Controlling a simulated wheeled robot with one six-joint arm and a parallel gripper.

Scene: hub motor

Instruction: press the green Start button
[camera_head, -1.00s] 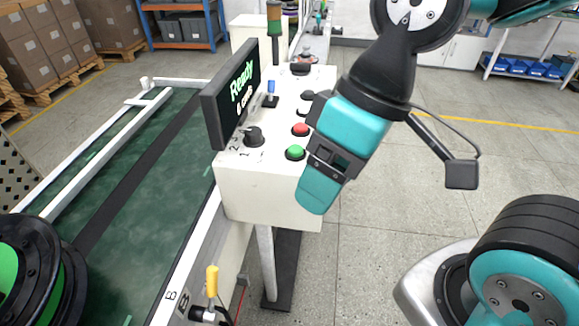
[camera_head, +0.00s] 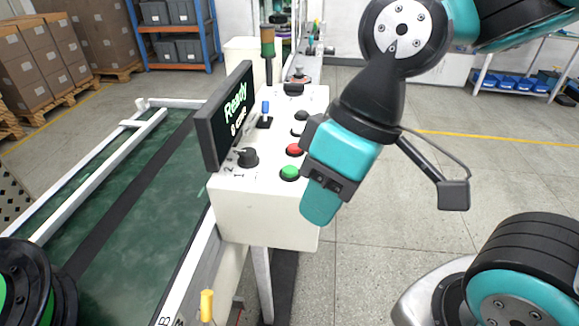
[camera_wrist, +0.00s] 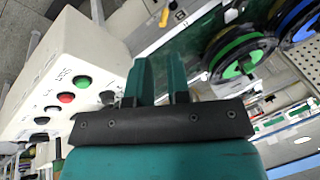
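The green Start button (camera_head: 290,172) sits on the sloped top of a white control box (camera_head: 262,222), near its front edge. It also shows in the wrist view (camera_wrist: 84,81), left of the fingers. My gripper (camera_head: 318,208) is just right of the button in the head view, with teal fingers pointing down beside the box. In the wrist view my gripper (camera_wrist: 160,66) has its two fingers a small gap apart, with nothing held between them. No contact with the button shows.
A red button (camera_head: 294,150), black buttons and a black knob (camera_head: 247,158) share the panel. A screen (camera_head: 230,115) reading "Ready" stands at its left edge. A green conveyor (camera_head: 115,225) lies left. Open floor lies right.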

